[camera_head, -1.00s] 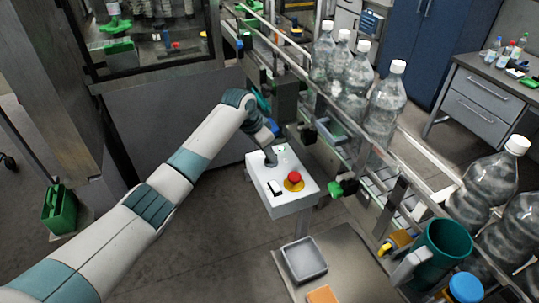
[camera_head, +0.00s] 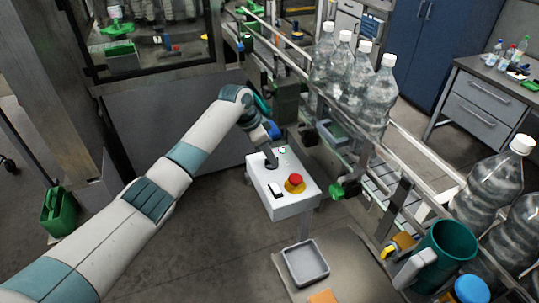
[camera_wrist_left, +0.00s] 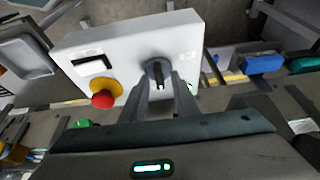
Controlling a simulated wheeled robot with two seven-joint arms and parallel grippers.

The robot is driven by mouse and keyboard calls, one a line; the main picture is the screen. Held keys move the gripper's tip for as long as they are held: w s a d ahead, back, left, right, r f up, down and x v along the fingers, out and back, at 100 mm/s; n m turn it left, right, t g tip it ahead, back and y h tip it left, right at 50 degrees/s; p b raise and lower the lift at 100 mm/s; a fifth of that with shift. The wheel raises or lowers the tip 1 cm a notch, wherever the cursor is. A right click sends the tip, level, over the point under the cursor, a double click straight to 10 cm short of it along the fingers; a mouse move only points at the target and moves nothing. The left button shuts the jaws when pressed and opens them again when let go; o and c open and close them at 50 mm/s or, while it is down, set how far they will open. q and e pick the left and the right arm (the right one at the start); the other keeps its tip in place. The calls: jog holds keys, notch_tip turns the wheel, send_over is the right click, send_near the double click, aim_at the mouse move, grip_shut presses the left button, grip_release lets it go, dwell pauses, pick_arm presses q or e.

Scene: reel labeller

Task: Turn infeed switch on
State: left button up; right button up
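The white control box (camera_head: 292,205) stands on a post beside the conveyor. Labels by the controls are too small to read, so I cannot tell which is the infeed switch. My left gripper (camera_head: 271,160) points down at the knob. In the left wrist view its two fingers (camera_wrist_left: 161,85) stand on either side of the knob; whether they press on it cannot be told. My right gripper is not in view.
The conveyor rail (camera_head: 330,100) with large clear bottles (camera_head: 380,95) runs along the right of the box. A grey tray (camera_head: 305,262) and a teal mug (camera_head: 446,250) are nearer. A green can (camera_head: 60,212) stands on the floor at left.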

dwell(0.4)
pick_arm(q)
jog(key=shift+s+a+r+b, duration=0.1)
jog(key=shift+a+r+b, duration=0.25)
jog(key=shift+r, duration=0.25)
jog(key=b+v, duration=0.6)
jog(key=v, duration=1)
jog(key=shift+d, duration=0.15)
jog(key=shift+s, duration=0.1)
